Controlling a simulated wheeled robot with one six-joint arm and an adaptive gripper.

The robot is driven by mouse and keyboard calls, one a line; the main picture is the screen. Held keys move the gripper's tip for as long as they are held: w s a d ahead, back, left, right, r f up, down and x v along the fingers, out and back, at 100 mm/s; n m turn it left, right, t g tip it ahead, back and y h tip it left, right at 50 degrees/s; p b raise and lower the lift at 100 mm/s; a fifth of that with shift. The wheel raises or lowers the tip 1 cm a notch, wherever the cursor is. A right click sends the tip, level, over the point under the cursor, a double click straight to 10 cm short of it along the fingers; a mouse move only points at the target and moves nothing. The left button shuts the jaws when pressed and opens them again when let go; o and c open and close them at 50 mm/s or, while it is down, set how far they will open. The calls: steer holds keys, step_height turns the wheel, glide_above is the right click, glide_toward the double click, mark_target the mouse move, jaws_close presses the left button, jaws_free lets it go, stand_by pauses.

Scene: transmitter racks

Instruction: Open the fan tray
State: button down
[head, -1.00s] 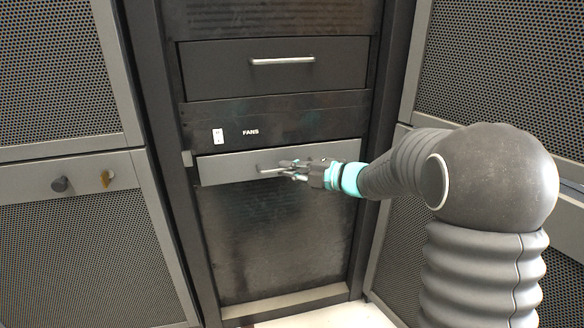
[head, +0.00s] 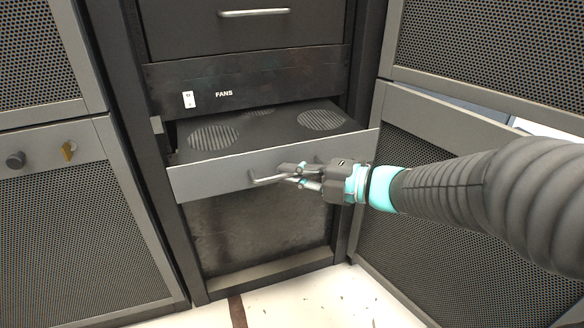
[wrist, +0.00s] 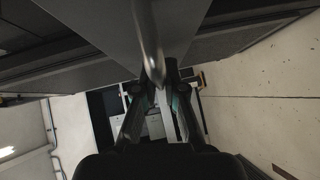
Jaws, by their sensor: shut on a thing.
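The fan tray (head: 222,176) is a grey-fronted drawer below the FANS label, pulled partway out of the rack. Round fan grilles (head: 213,136) show on its top. Its bar handle (head: 266,180) is on the front. My gripper (head: 291,175) is shut on the handle, coming from the right. In the wrist view the handle (wrist: 148,45) runs down between the fingers of my gripper (wrist: 157,75). The handle's right end is partly hidden by the gripper.
A closed dark drawer (head: 245,30) with a bar handle sits above. A white switch (head: 189,99) is beside the FANS label. Mesh panels (head: 480,60) stand close on both sides. The light floor (head: 320,300) in front is clear.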

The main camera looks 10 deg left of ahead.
steer(key=shift+s, duration=0.1)
steer(key=c, duration=1.2)
jaws_free()
steer(key=shift+c, duration=0.2)
steer(key=shift+d, duration=0.1)
steer(key=v, duration=1.2)
